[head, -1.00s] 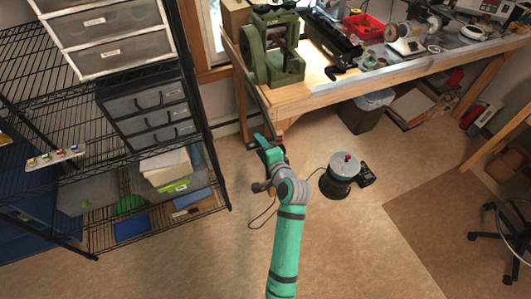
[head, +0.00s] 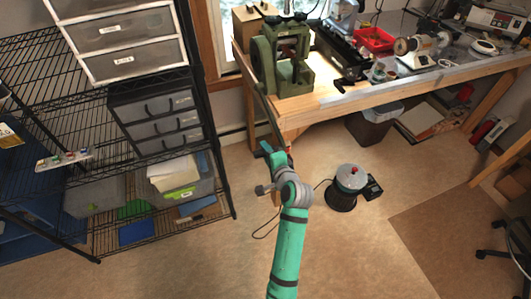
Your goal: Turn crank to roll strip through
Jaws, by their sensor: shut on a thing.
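The green rolling mill (head: 291,72) stands on the left end of the workbench, with its large wheel (head: 263,66) on its left side. A long dark crank arm (head: 270,118) hangs from the wheel past the bench edge, angled down and slightly right. My gripper (head: 268,149) is at the crank's lower end, just below bench height. It is shut on the crank handle, which is mostly hidden by the gripper. I cannot make out the strip or the gap between the rollers.
The wooden workbench (head: 335,108) holds tools and a red tray (head: 374,40). A black wire shelf (head: 150,249) with drawers stands left. A dark round device (head: 346,188) sits on the floor right of my arm. A bin (head: 374,124) stands under the bench.

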